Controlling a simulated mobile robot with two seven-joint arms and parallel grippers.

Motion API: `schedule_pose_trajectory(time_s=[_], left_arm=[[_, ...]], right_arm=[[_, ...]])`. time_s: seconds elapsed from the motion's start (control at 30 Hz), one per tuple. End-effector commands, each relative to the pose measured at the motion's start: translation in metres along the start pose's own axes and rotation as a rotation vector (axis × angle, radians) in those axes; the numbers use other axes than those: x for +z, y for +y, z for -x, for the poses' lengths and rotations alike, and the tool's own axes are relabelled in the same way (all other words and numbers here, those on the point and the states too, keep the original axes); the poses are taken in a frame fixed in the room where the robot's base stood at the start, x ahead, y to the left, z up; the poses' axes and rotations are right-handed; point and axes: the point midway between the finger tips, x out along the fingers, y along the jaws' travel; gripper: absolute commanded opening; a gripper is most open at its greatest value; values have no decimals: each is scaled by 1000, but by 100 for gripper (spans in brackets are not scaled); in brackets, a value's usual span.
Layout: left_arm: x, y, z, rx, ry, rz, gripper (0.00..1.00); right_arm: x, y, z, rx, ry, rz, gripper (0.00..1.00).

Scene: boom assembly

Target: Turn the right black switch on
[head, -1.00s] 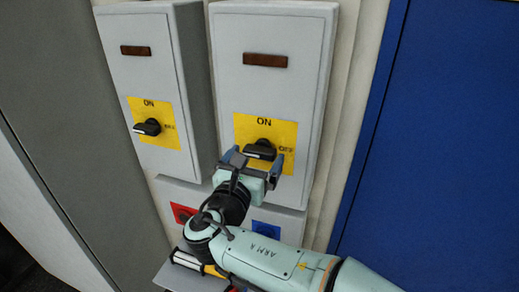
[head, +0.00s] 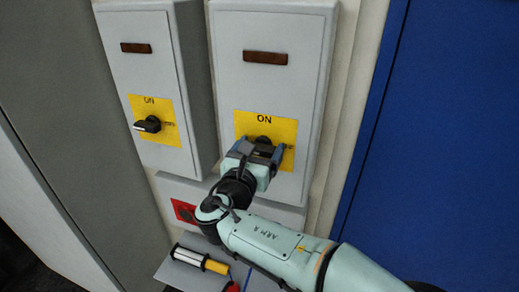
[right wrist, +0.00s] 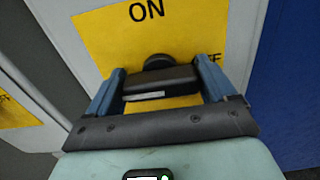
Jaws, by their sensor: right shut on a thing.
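The right black switch (right wrist: 160,80) is a knob on a yellow plate (right wrist: 115,35) marked ON at the top, on the right grey box (head: 300,85). In the right wrist view its handle lies across, roughly level. My right gripper (head: 262,152) is shut on the handle, with one blue finger at each end of it. In the head view the gripper hides most of this switch (head: 263,140). My left gripper is not in view.
A similar black switch (head: 148,125) sits on the left grey box (head: 155,75). Below are a red panel (head: 183,211) and a ledge (head: 170,269) with a yellow and white cylinder (head: 200,260). A blue panel (head: 450,150) stands at right.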

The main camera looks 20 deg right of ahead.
Motion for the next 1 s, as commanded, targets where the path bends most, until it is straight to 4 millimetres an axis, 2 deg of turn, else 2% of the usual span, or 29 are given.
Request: schedule_pose_trajectory(time_s=[0.37, 1.0], left_arm=[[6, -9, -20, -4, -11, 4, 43], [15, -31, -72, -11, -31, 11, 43]], right_arm=[[-3, -2, 0, -2, 2, -205, 54], [-4, -2, 0, -1, 1, -810, 54]])
